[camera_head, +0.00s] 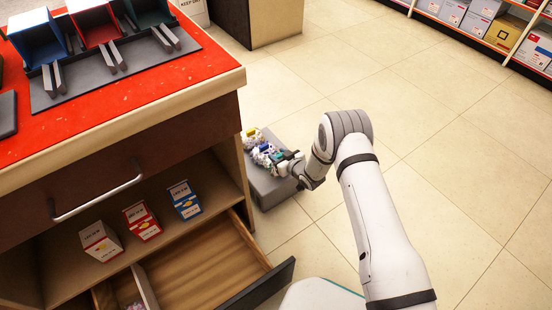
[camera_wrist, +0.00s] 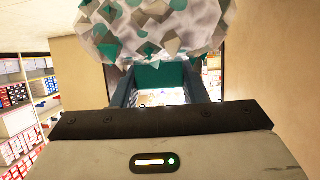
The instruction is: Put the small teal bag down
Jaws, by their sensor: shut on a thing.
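The small teal bag (camera_wrist: 155,28) is a rounded white bundle with teal and grey diamond shapes. It fills the top of the wrist view, at the fingertips of my gripper (camera_wrist: 160,72). My gripper is shut on it. In the head view my gripper (camera_head: 291,168) is low beside the counter, over the near right part of a grey platform (camera_head: 272,192). The teal bag (camera_head: 281,164) is small and partly hidden there. I cannot tell whether it touches the platform.
Similar bags with blue (camera_head: 264,155) and yellow (camera_head: 252,134) patches sit on the platform. The red-topped counter (camera_head: 190,85) stands left, with an open drawer (camera_head: 205,272) below and several small boxes on its shelf. Open tiled floor (camera_head: 440,150) lies right.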

